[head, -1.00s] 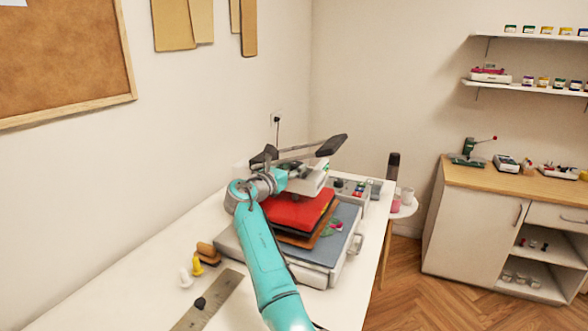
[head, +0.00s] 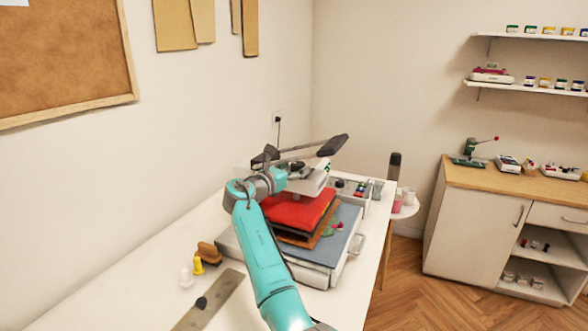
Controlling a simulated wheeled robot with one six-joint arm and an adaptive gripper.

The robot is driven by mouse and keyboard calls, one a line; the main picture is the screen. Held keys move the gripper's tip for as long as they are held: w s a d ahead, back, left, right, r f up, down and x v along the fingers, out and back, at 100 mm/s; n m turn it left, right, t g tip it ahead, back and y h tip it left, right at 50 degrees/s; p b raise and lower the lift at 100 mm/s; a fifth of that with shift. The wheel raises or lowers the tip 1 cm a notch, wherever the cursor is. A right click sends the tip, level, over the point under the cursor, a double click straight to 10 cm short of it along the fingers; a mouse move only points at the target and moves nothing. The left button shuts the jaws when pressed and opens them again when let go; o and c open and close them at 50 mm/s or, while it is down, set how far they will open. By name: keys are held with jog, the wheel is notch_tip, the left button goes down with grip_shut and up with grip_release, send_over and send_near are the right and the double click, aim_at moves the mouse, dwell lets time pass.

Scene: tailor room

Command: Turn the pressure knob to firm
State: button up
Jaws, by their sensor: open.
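The heat press (head: 347,262) stands on the white table, its grey lower bed under a stack of folded cloth with red (head: 300,212) on top. Its pale upper head (head: 316,181) is raised above the cloth. A long lever with a dark grip (head: 332,145) runs over the head. My gripper (head: 299,170) is at the top of the head, below the lever, small and partly hidden; it is open. The pressure knob cannot be made out apart from the dark parts around my gripper, so contact and the knob's setting cannot be told.
A tray of small coloured items (head: 355,187) is behind the press. A brown brush (head: 208,253), a yellow spool (head: 198,265), a white spool (head: 186,278) and a metal ruler (head: 212,300) lie at the left. The wall is close on the left.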

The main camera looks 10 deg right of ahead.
jog(key=shift+d+n+t+y, duration=0.1)
jog(key=shift+n+t+y, duration=0.2)
jog(key=shift+t, duration=0.1)
jog(key=shift+s+d+n+t+y, duration=0.1)
jog(key=shift+n+t+y, duration=0.45)
jog(key=shift+y, duration=0.1)
jog(key=shift+s+d+n+t+y, duration=0.1)
jog(key=shift+n+t+y, duration=0.45)
jog(key=shift+y, duration=0.1)
jog(key=shift+s+d+n+t+y, duration=0.15)
jog(key=shift+n+t+y, duration=0.35)
jog(key=shift+n+y, duration=0.6)
jog(key=shift+w+d+n+t+y, duration=0.1)
jog(key=shift+n+t+y, duration=0.5)
jog(key=shift+y, duration=0.9)
jog(key=shift+s+d+n+t+y, duration=0.15)
jog(key=shift+n+t+y, duration=0.25)
jog(key=shift+n+y, duration=0.75)
jog(key=shift+w+n+y, duration=0.1)
jog(key=shift+n+y, duration=0.15)
jog(key=shift+y, duration=0.6)
